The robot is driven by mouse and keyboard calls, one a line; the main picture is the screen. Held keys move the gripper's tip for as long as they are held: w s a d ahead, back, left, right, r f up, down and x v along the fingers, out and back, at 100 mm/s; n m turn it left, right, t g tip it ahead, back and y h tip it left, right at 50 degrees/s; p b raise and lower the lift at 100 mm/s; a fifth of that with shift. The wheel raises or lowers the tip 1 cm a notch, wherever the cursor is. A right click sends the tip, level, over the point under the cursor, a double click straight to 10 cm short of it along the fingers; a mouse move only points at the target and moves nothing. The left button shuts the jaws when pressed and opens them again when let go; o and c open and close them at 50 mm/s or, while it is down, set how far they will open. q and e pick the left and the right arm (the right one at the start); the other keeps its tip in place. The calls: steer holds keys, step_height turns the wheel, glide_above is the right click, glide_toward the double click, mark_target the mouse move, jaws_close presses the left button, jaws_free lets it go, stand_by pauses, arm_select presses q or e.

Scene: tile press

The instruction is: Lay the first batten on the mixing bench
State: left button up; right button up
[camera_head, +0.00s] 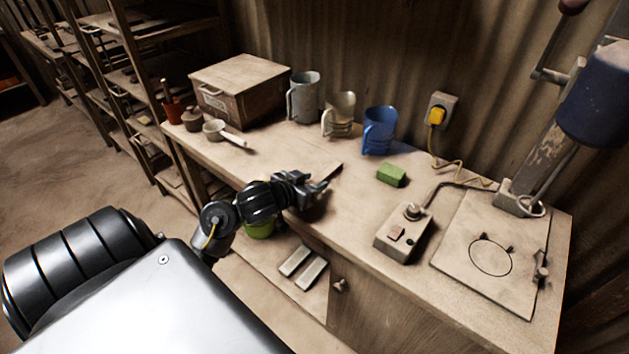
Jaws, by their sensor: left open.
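The wooden bench (280,150), which looks like the mixing bench, runs from the back left to the front right. Two pale flat strips, a left strip (296,260) and a right strip (312,273), lie side by side on a lower shelf below the bench top; they look like the battens. My left gripper (322,187) is open and empty at the front edge of the bench top, above and beyond the strips. I cannot tell its exact height over the top. My right gripper is not in view.
A wooden box (238,92), a grey mug (304,97), a cream mug (340,113) and a blue mug (379,130) stand along the back. A green block (391,175), a switch box (402,238) and a press (470,290) take up the right. The middle front is mostly clear.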

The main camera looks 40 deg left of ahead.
arm_select(q)
steer(key=p+v, duration=0.2)
steer(key=v, duration=0.8)
steer(key=shift+s+d+r, duration=0.1)
steer(key=shift+s+r, duration=0.1)
steer(key=shift+s, duration=0.25)
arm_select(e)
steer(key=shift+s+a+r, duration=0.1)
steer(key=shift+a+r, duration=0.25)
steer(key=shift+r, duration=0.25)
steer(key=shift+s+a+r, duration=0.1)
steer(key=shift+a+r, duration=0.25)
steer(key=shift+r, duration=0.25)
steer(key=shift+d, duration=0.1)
